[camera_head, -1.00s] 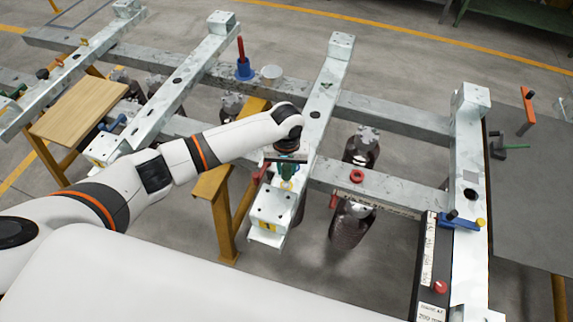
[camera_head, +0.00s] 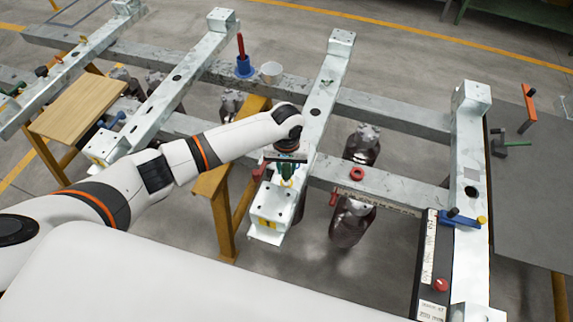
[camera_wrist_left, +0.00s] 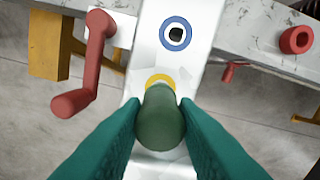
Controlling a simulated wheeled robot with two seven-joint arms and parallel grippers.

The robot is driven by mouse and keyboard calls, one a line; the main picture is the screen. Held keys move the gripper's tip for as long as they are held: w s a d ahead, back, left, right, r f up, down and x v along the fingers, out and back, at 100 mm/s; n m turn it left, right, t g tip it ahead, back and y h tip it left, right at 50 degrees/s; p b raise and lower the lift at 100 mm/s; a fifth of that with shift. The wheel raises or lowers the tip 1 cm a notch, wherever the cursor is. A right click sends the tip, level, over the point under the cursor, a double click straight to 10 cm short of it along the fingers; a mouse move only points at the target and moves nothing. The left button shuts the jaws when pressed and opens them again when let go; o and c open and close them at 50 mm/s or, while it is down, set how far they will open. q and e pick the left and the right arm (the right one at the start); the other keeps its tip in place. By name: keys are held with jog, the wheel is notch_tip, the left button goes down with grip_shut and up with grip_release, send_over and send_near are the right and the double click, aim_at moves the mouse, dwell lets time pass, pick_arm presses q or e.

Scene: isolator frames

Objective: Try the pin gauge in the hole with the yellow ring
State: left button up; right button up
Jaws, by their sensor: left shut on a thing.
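My left gripper (camera_head: 287,172) is over the near end of a pale metal crossbeam in the head view. In the left wrist view, its teal fingers (camera_wrist_left: 160,125) are shut on the green pin gauge (camera_wrist_left: 162,118), seen nearly end-on. The yellow ring (camera_wrist_left: 160,79) lies on the beam just past the gauge, and the gauge covers its near part. Whether the pin is inside that hole is hidden. A second hole with a blue ring (camera_wrist_left: 176,34) is farther along the beam. My right gripper is not in view.
A red crank handle (camera_wrist_left: 88,70) is left of the beam and a red ring (camera_head: 357,174) lies on the rail to the right. A blue holder with a red rod (camera_head: 244,66) and a white cup (camera_head: 271,72) stand on the far rail.

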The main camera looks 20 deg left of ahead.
pick_arm(q)
jog(key=shift+f+b, duration=0.8)
jog(key=shift+f, duration=1.35)
dwell(0.3)
jog(key=shift+r, duration=0.1)
dwell(0.4)
notch_tip(320, 180, up, 8)
jog(key=p, duration=0.8)
jog(key=shift+f+p, duration=0.25)
jog(key=shift+p, duration=0.1)
jog(key=shift+f, duration=0.1)
